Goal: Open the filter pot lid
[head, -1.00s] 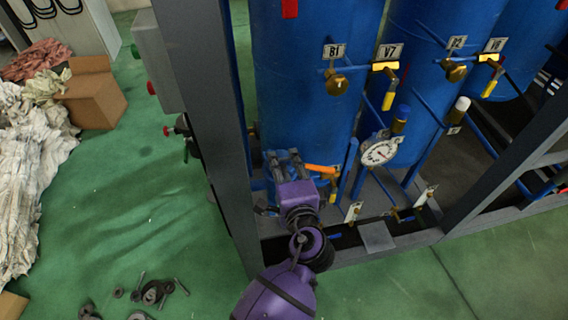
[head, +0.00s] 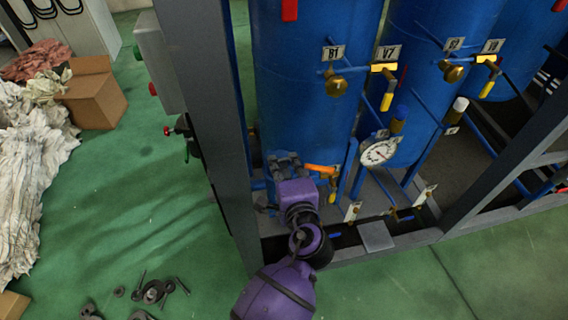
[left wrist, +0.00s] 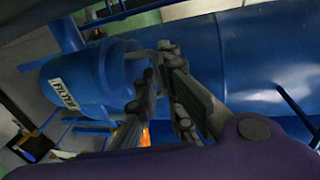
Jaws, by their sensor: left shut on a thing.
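The filter pot (left wrist: 75,88) is a blue cylinder with a white label, lying sideways in the left wrist view. Its blue round lid (left wrist: 117,72) faces the grey fingers of my left gripper (left wrist: 158,88). The left gripper also shows in the head view (head: 285,164), low in front of the big blue tank, and its purple body hides most of the pot there. The fingers are shut on a part at the lid; a grey piece shows by the fingertips, but the exact hold is partly hidden. My right gripper is in neither view.
An orange handle (head: 321,169) sits close to the right of the left gripper. A round gauge (head: 379,152) and small tagged valves stand further right. A grey frame post (head: 215,130) rises on the left.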

